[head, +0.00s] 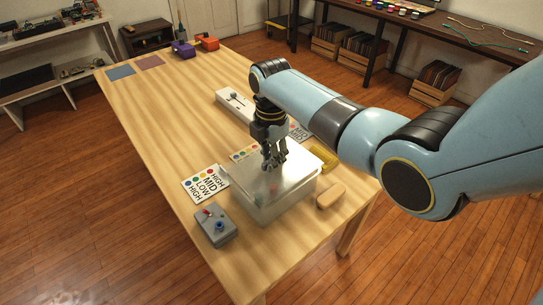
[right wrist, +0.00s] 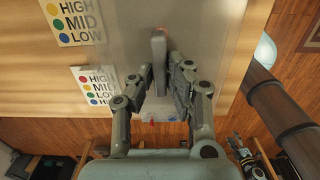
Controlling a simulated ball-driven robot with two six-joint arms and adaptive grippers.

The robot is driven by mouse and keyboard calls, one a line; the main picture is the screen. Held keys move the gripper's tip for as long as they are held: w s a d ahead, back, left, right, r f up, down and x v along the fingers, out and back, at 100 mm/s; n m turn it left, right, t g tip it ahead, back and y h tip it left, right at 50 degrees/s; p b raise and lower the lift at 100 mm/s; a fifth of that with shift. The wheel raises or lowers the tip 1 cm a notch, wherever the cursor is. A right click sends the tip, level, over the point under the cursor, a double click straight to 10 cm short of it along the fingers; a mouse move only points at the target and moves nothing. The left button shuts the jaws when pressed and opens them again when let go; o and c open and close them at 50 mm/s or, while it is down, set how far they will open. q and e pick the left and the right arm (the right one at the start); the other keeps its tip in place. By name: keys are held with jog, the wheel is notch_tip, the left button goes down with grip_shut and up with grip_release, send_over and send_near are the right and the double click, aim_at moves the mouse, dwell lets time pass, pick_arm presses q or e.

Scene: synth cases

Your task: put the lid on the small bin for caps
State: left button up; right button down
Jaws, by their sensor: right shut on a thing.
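The small bin (head: 262,208) is a clear box near the front end of the wooden table, with small coloured things showing dimly through it. A pale translucent lid (head: 292,174) lies level at its top; I cannot tell whether it is fully seated. My right gripper (head: 274,164) points down over the lid, shut on its grey bar handle (right wrist: 159,50). In the right wrist view its fingers stand either side of the handle and the lid fills the middle. What looks like my left gripper (right wrist: 244,155) shows low at the right there, its jaws unclear.
A grey box with knobs (head: 216,226) and a label card (head: 204,184) lie left of the bin. A tan rounded block (head: 330,195) and yellow tray (head: 323,157) are at its right. A white device (head: 236,103) lies behind. The table's left middle is clear.

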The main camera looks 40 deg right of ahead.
jog(key=shift+p, duration=0.85)
dwell(1.1)
jog(key=shift+f+b, duration=0.7)
jog(key=shift+f, duration=0.3)
jog(key=c, duration=1.2)
grip_release()
jog(key=shift+r, duration=0.1)
notch_tip(320, 180, up, 12)
jog(key=shift+f, duration=0.1)
